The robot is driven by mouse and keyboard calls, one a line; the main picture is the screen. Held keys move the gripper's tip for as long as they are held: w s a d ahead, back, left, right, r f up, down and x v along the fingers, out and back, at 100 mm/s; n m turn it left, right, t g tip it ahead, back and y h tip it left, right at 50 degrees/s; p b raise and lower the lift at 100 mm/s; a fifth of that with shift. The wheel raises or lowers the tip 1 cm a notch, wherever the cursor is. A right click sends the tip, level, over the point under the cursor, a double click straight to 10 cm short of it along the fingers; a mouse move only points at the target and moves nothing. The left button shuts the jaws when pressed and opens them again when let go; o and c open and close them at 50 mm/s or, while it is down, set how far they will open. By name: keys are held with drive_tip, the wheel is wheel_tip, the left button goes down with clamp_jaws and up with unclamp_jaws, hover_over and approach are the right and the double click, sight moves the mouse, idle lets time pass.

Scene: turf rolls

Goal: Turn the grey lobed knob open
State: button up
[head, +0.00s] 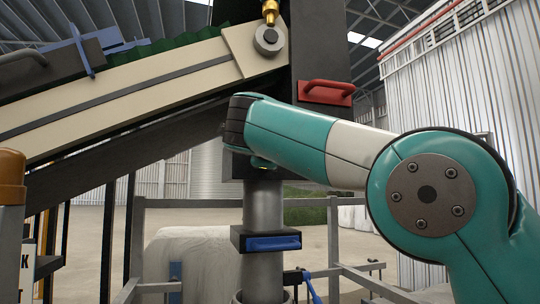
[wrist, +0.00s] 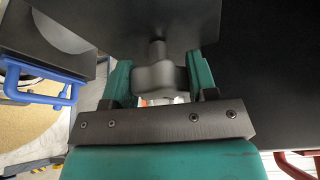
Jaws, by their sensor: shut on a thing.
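The grey lobed knob (wrist: 158,78) shows in the wrist view, on a short stem below a dark housing. My gripper (wrist: 160,84) has its two green fingers on either side of the knob and is shut on it. The knob's lower part is partly hidden by my gripper's dark crossbar. In the head view my arm reaches left to the dark column, and the knob and fingertips are hidden behind my wrist.
A blue handle (head: 273,242) sits on the grey pipe below. A red handle (head: 327,92) is on the dark box above my arm. The sloping conveyor (head: 130,92) runs at upper left. Grey railings (head: 190,204) stand behind.

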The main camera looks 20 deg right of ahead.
drive_tip(key=shift+d, duration=0.1)
idle(0.3)
drive_tip(key=o, duration=0.9)
